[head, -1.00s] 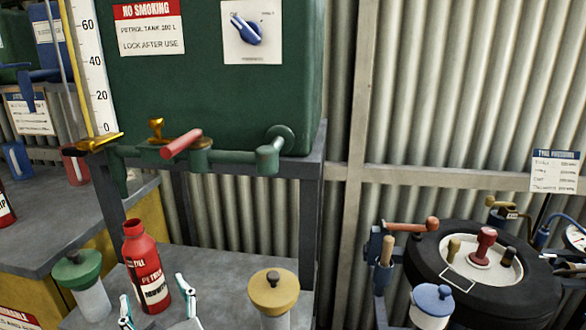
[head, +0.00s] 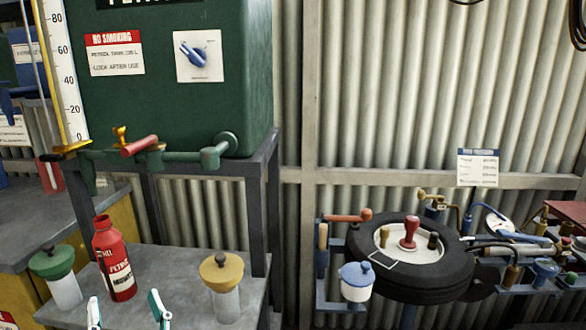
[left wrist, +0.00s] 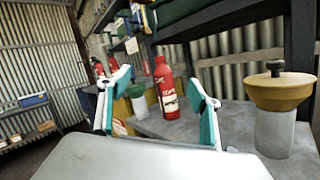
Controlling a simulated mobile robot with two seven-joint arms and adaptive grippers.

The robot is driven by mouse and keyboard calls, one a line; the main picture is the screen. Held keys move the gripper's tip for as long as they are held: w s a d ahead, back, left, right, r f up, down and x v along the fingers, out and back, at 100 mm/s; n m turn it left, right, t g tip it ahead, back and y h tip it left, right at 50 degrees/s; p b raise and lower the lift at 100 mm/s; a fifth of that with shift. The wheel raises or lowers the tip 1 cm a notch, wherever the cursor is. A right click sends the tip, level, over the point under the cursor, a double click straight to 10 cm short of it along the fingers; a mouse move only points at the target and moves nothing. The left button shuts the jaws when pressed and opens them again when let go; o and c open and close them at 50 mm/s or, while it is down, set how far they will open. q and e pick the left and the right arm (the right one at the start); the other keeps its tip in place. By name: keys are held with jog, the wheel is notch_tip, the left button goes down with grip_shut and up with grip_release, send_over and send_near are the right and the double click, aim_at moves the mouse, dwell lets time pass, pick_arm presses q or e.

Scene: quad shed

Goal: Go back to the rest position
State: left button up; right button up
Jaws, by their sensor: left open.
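My left gripper (head: 127,312) shows at the bottom of the head view, its two white and teal fingers apart with nothing between them. In the left wrist view the open fingers (left wrist: 158,108) frame a red petrol bottle (left wrist: 167,90), which stands upright beyond them, apart from both. The same bottle (head: 114,262) stands on the grey bench (head: 170,300) in the head view, farther in than the fingertips. My right gripper is in neither view.
A green-topped jar (head: 60,275) and a yellow-topped jar (head: 223,285) flank the bottle. The green petrol tank (head: 160,90), with pipework in front, stands behind. A tyre on a stand (head: 440,285) and a blue-lidded pot (head: 356,283) are to the right.

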pick_arm(q)
jog(key=s+d+f+m+t+h+p, duration=0.15)
jog(key=d+f+m+h, duration=0.65)
jog(key=m, duration=0.8)
jog(key=s+d+f+m+t+h+p, duration=0.1)
jog(key=s+d+f+m+h, duration=0.15)
jog(key=d+m+h, duration=0.9)
jog(key=s+a+f+m+g+y, duration=0.1)
jog(key=s+a+f+m+g, duration=0.2)
jog(key=f+m, duration=0.2)
jog(key=s+a+f+m+g+y+p, duration=0.1)
jog(key=s+a+f+m+g, duration=0.2)
jog(key=f, duration=0.8)
jog(key=s+a+f+m+g+y, duration=0.2)
jog(key=s+a+f+m+g, duration=0.1)
jog(key=f+m, duration=0.4)
jog(key=shift+s+a+f, duration=0.7)
jog(key=shift+s+f, duration=0.1)
jog(key=shift+s, duration=0.45)
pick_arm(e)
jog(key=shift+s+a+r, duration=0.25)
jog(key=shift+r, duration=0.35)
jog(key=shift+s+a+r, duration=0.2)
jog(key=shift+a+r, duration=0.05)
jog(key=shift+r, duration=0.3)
pick_arm(q)
jog(key=shift+m, duration=0.25)
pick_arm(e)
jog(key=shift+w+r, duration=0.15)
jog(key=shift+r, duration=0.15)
